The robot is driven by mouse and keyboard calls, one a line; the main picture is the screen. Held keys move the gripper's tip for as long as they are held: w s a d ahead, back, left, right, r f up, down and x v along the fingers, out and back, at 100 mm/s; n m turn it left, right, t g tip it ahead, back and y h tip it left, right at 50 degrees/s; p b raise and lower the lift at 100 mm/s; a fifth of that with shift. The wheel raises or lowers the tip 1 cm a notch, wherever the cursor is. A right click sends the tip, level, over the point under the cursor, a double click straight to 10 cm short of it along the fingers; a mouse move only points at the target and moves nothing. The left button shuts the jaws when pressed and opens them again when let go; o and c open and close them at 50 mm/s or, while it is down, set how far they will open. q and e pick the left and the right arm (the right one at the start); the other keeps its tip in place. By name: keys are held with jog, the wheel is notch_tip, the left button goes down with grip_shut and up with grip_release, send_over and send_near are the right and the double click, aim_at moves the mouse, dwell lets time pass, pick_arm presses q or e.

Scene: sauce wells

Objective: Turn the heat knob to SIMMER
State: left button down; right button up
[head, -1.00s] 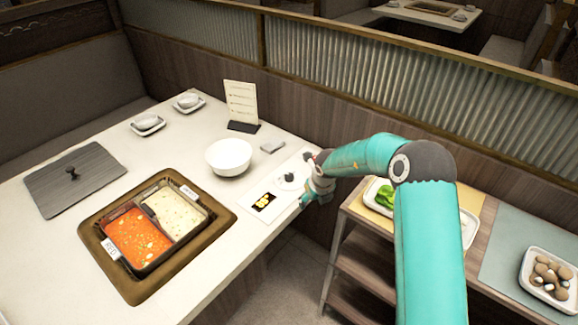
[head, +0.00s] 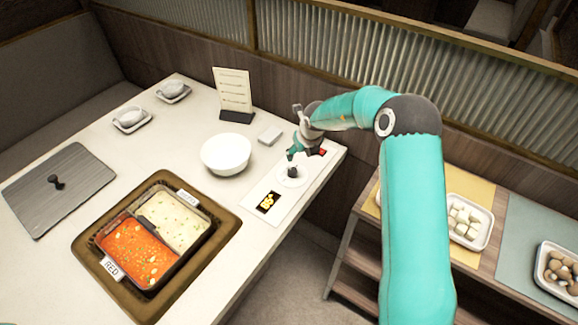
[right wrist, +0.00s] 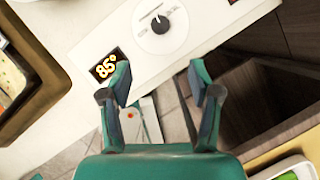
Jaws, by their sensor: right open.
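The heat knob (head: 292,175) is a black knob on a round white dial, set in a white panel (head: 262,219) at the table's right edge. It also shows in the right wrist view (right wrist: 160,24), ahead of my fingers; the dial's small lettering is unreadable. My right gripper (head: 300,150) appears just beyond the knob in the head view. In the right wrist view, my right gripper (right wrist: 160,76) is open and empty, its fingers apart from the knob. My left gripper is out of view.
A white bowl (head: 226,153), a small white block (head: 270,136) and a menu stand (head: 234,95) are near the panel. The two-part pot (head: 152,233) sits left of it. A side shelf with plates of food (head: 469,222) stands to the right.

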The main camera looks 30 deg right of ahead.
aim_at(292, 171)
jog(key=b+x, duration=0.1)
jog(key=x, duration=1.4)
jog(key=shift+s, duration=0.1)
jog(key=shift+w+f+b, duration=0.35)
jog(key=shift+f+b, duration=0.25)
jog(key=shift+b, duration=0.1)
jog(key=shift+c, duration=0.3)
jog(key=c, duration=1.1)
jog(key=shift+o, duration=0.2)
